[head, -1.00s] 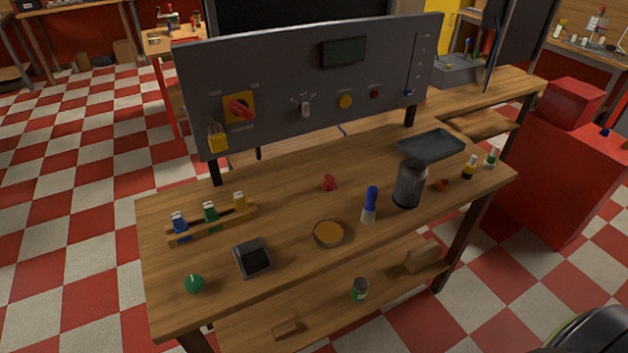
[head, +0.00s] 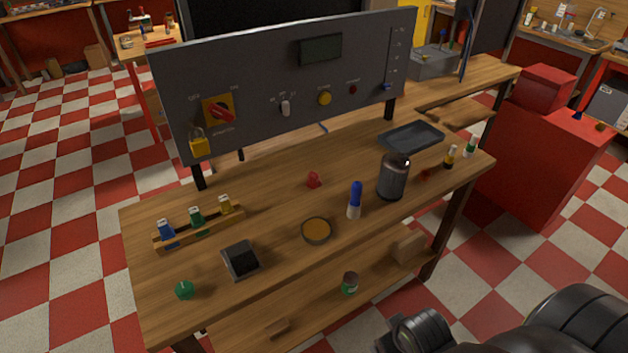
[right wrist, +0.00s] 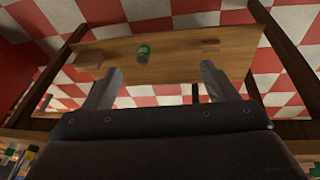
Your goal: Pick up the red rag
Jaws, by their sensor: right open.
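A small red lump (head: 313,179), which looks like the red rag, lies on the wooden workbench (head: 275,190) behind the round orange-filled dish (head: 316,231). It is too small to make out its folds. My right gripper (right wrist: 160,82) is open and empty in the right wrist view, with its fingers spread above the bench's lower shelf (right wrist: 185,52). In the head view only dark links of my right arm show at the bottom right, well apart from the red lump. My left gripper is not in view.
A blue-capped bottle (head: 354,200) and a dark canister (head: 392,177) stand right of the red lump. A grey panel (head: 290,85) rises behind it. A rack of small bottles (head: 198,232) stands left. A green-labelled jar (head: 349,284) also shows in the right wrist view (right wrist: 143,53).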

